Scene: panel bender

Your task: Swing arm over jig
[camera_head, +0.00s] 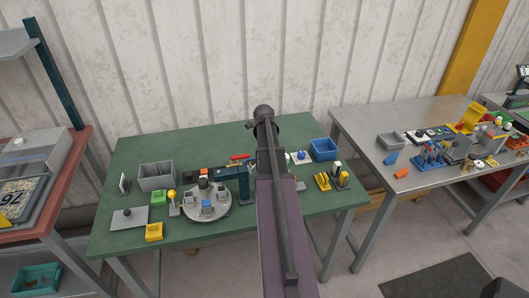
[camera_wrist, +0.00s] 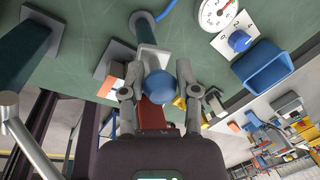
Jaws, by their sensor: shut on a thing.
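In the wrist view my gripper (camera_wrist: 160,92) has its two fingers on either side of a blue ball knob (camera_wrist: 160,84) and is shut on it. A pale grey bracket (camera_wrist: 149,56) lies just beyond the knob; I cannot tell how the two join. In the head view my own arm hides the gripper and the knob. I cannot tell which fixture is the jig.
The green bench (camera_head: 125,160) holds a grey bin (camera_head: 157,171), a yellow block (camera_head: 154,232) and a blue bin (camera_head: 323,147). A grey table (camera_head: 405,120) with several parts stands at right.

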